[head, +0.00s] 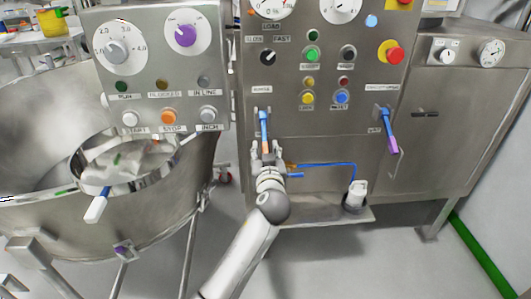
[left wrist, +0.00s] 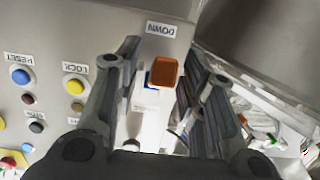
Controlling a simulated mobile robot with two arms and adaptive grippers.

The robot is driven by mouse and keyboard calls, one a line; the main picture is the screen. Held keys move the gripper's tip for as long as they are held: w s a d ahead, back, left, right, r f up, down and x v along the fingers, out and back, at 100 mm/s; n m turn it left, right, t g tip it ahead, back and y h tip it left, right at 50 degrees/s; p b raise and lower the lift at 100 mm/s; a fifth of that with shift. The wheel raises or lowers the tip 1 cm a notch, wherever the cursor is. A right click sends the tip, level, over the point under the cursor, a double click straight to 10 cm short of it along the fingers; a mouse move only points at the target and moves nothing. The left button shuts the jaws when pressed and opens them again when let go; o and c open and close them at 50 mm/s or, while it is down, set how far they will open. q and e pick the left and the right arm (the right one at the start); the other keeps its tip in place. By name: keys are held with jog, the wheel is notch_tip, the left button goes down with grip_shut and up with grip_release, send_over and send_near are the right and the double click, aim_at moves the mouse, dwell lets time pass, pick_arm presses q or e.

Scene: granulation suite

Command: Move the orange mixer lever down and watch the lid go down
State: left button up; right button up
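The orange mixer lever (head: 266,146) is on the front of the steel cabinet, with a blue shaft hanging down from its pivot and an orange end. My left gripper (head: 267,158) is at the lever's lower end in the head view. In the left wrist view the orange end (left wrist: 164,73) sits between the two spread fingers, below a DOWN label (left wrist: 162,29). The fingers look open around it, with a gap on the left; contact on the right cannot be told. I cannot clearly identify the lid. My right gripper is not in view.
A second lever with a purple handle (head: 391,144) hangs to the right. Buttons and a red emergency knob (head: 391,53) are above. A blue pipe (head: 330,164) and white bottle (head: 355,193) are lower right.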

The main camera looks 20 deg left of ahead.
pick_arm(q)
jog(key=shift+s+r, duration=0.1)
jog(key=f+v, duration=0.1)
jog(key=v, duration=0.6)
jog(key=shift+s+r, duration=0.2)
jog(key=shift+r, duration=0.25)
jog(key=shift+d, duration=0.15)
dwell(3.3)
